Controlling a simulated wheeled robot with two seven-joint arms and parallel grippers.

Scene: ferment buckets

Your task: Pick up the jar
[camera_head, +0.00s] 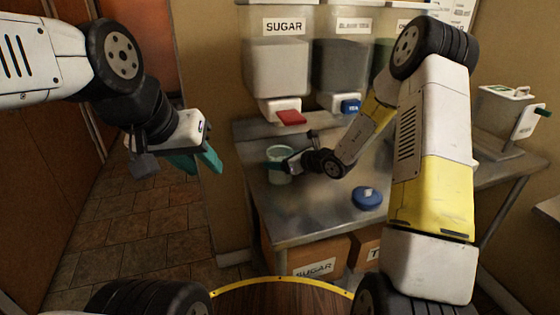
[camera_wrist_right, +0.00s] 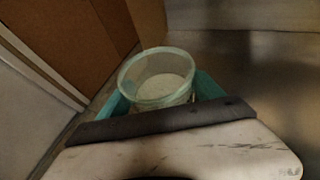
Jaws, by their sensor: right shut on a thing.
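The jar (camera_head: 278,156) is a clear, pale-green tub with an open top. It stands upright at the left part of the metal table, or just above it; I cannot tell which. My right gripper (camera_head: 287,164) is shut on the jar, coming from its right side. In the right wrist view the jar (camera_wrist_right: 158,77) sits between the teal fingers, and a whitish content or bottom shows inside. My left gripper (camera_head: 200,166) hangs in the air left of the table, away from the jar, with teal fingers. Its finger gap is hard to see.
The metal table (camera_head: 300,215) has a blue lid (camera_head: 367,198) on its right part. A sugar dispenser (camera_head: 277,65) with a red flap and a grey dispenser (camera_head: 341,70) with a blue flap hang above. Cardboard boxes (camera_head: 312,257) stand below. A scale-like device (camera_head: 505,110) stands at right.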

